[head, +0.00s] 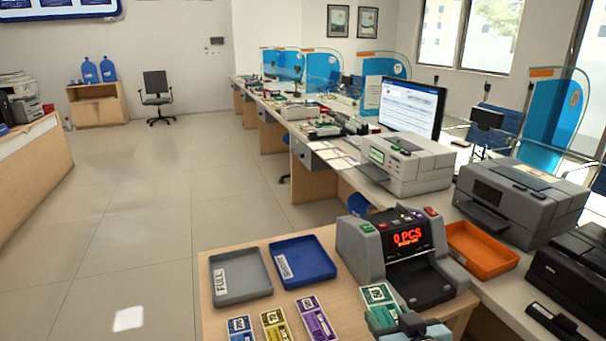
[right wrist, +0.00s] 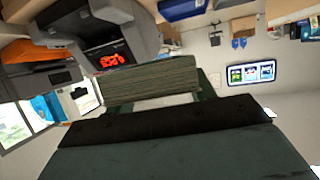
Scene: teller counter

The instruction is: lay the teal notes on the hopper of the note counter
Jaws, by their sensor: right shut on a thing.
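The note counter (head: 362,250) stands on the near counter, a grey machine with a red display reading 0 PCS. The teal notes (head: 377,294) are a banded bundle near its front left. My right gripper (head: 412,322) is at the bottom of the head view, shut on the teal notes. In the right wrist view the dark jaws (right wrist: 165,122) hold the bundle, whose layered edge (right wrist: 155,78) faces the camera, with the counter's display (right wrist: 103,58) beyond it. I cannot tell whether the bundle touches the counter. My left gripper is not in view.
A grey tray (head: 240,292) marked FULL and a blue tray (head: 302,273) lie left of the counter. Blue (head: 241,329), yellow (head: 275,325) and purple (head: 317,322) note bundles lie in front. An orange tray (head: 481,265) and grey printer (head: 520,225) stand right.

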